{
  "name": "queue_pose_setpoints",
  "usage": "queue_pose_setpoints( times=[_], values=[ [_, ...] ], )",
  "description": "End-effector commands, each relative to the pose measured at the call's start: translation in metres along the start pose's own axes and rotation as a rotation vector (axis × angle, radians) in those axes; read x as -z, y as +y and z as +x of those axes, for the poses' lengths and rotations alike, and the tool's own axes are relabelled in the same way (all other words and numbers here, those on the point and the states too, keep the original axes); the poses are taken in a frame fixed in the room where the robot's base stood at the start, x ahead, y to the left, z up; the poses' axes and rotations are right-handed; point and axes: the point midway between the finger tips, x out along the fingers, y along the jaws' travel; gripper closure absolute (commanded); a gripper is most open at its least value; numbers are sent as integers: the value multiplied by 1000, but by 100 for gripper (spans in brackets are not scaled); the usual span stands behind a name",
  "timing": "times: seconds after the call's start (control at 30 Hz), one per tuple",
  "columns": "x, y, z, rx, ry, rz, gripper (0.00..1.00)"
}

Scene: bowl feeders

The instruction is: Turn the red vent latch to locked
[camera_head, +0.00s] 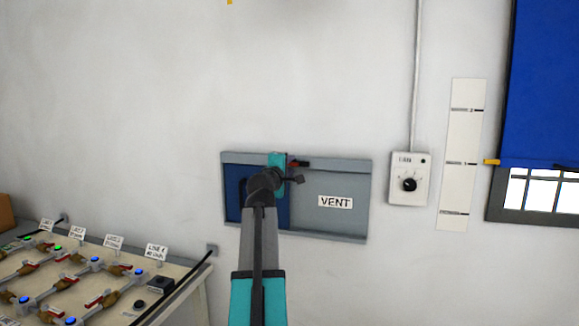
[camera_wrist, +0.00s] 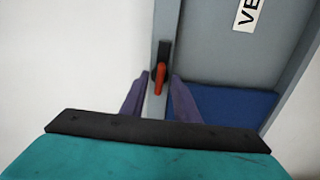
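The red vent latch (camera_wrist: 160,82) is in the middle of the wrist view, a red handle on a dark pivot mounted on a grey frame strip. In the head view the latch (camera_head: 298,163) shows as a small red and dark piece at the top of the vent (camera_head: 345,178), just right of my wrist. My gripper (camera_wrist: 159,77) is open, with one purple finger on each side of the red handle. I see a gap at both sides; whether the handle lies at fingertip depth is unclear. In the head view my arm hides the fingers.
The vent has a grey panel labelled VENT and a blue area (camera_head: 232,200) at left. A dial box (camera_head: 409,180) and a window with a blue blind (camera_head: 545,80) are to the right. A bench (camera_head: 185,285) with several valves stands lower left.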

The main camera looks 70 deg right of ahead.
Motion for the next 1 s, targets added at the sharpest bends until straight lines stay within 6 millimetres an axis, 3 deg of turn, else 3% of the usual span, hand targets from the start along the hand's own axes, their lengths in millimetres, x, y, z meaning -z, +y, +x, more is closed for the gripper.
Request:
queue_pose_setpoints(
  times=[0.47,0.67,1.0],
  values=[
    [0,0,8,-1,0,1,72],
    [0,0,8,-1,1,0,100],
    [0,-1,8,0,1,18,100]
  ],
)
